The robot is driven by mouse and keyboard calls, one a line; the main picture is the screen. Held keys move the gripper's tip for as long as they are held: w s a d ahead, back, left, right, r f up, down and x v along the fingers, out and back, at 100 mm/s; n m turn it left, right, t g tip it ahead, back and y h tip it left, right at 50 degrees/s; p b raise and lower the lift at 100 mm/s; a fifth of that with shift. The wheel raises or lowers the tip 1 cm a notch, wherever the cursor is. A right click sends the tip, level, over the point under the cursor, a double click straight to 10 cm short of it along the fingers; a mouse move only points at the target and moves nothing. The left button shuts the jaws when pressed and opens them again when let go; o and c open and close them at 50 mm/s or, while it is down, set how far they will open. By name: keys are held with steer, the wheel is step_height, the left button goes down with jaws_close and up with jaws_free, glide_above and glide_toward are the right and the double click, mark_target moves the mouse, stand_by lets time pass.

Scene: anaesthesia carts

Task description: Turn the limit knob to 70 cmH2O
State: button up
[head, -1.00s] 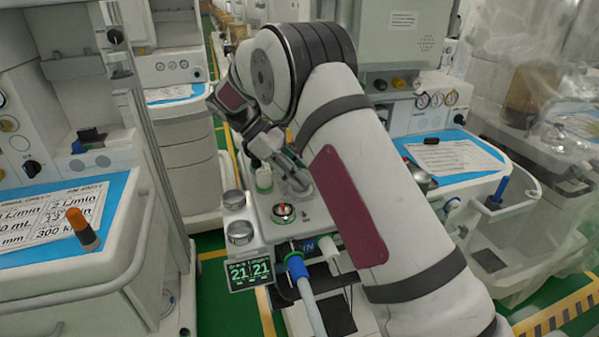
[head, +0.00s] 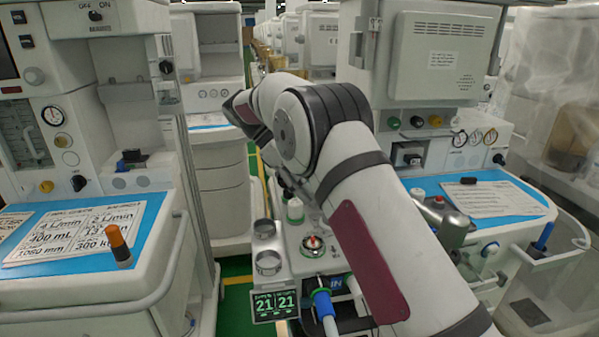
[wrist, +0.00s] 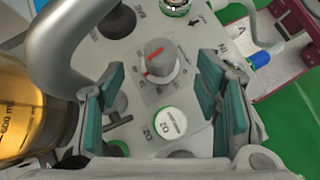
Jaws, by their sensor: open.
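In the wrist view, a grey knob (wrist: 160,58) with a red pointer line stands on a pale square plate on the light panel. It looks like the limit knob, but its scale markings are too small to read. My gripper (wrist: 160,95) is open, its teal-padded fingers apart on the left and right, with nothing between the pads. The knob is ahead of the fingertips, roughly centred between them, and I see no contact. In the head view, my arm partly covers my gripper (head: 296,187) above the small middle cart (head: 290,262); I cannot make out the grey knob there.
A white green-rimmed O2 cap (wrist: 170,122) lies between the fingers' lines. A thick grey tube (wrist: 60,50) and an amber container (wrist: 35,115) crowd the left. In the head view, a red-topped dial (head: 312,244) and a display reading 21 (head: 275,305) are on the middle cart.

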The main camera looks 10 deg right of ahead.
steer(key=shift+v, duration=2.25)
